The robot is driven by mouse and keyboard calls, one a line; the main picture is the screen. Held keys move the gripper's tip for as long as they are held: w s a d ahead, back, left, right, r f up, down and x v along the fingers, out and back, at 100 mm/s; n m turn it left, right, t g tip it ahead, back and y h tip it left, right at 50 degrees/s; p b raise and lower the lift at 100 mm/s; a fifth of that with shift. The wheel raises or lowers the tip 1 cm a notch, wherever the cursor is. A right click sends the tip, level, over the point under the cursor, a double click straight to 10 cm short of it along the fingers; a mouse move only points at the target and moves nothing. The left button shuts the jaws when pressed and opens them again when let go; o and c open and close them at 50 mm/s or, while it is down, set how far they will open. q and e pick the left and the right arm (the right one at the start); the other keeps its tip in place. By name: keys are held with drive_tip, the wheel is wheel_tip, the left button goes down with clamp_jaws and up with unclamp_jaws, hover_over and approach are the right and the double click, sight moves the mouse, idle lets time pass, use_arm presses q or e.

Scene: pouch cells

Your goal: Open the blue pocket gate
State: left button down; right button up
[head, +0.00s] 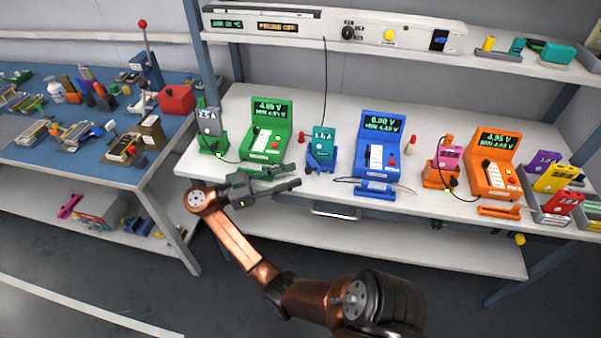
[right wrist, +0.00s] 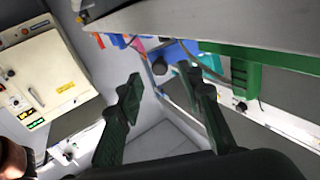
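The blue tester (head: 380,140) stands upright on the bench, its display reading 0.00 V. A low blue bar-like piece (head: 375,193) lies in front of it at the bench edge; I cannot tell surely whether this is the pocket gate. A small blue holder (head: 320,160) with a teal cell (head: 323,138) stands left of the tester. My right gripper (head: 288,177) is open and empty at the front edge before the green tester, left of the blue parts. Its spread fingers also show in the right wrist view (right wrist: 168,92). My left gripper is not in view.
A green tester (head: 267,130) and an orange tester (head: 493,160) flank the blue one. An orange holder (head: 440,178) has a magenta cell. A black cable hangs from the shelf (head: 340,30). The blue table (head: 60,165) at left is cluttered. Floor before the bench is clear.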

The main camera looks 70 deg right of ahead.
sight(318, 169)
drive_tip(key=v, duration=0.7)
drive_tip(key=shift+w+a, duration=0.25)
drive_tip(key=shift+w, duration=0.05)
drive_tip(key=shift+c, duration=0.6)
